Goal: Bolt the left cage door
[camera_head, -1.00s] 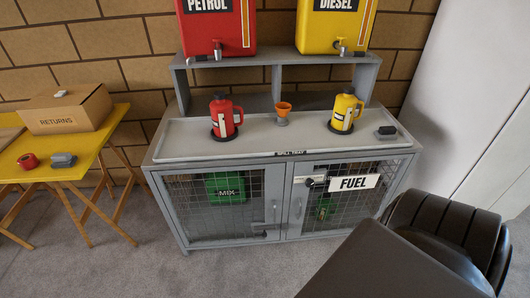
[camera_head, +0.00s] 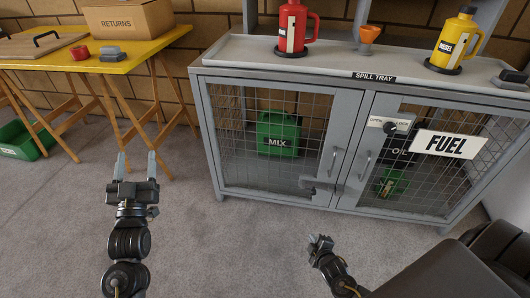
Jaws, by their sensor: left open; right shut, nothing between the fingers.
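The left cage door (camera_head: 214,139) is a grey frame with wire mesh and looks closed in the cabinet front. It has an upright handle (camera_head: 335,160) near its right edge and a dark bolt (camera_head: 314,186) low at its right corner. I cannot tell whether the bolt is across. The right cage door (camera_head: 372,131) also looks closed, with a FUEL sign and a knob marked OPEN and LOCK (camera_head: 390,128). My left gripper (camera_head: 137,165) is open and empty, left of the cabinet. My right gripper (camera_head: 320,240) is shut and empty, below and in front of the bolt.
A green MIX can (camera_head: 278,134) stands behind the left mesh. The spill tray (camera_head: 330,66) on top holds a red jug (camera_head: 292,28), an orange funnel (camera_head: 367,36) and a yellow jug (camera_head: 455,40). A yellow trestle table (camera_head: 150,45) stands left. Grey floor between is clear.

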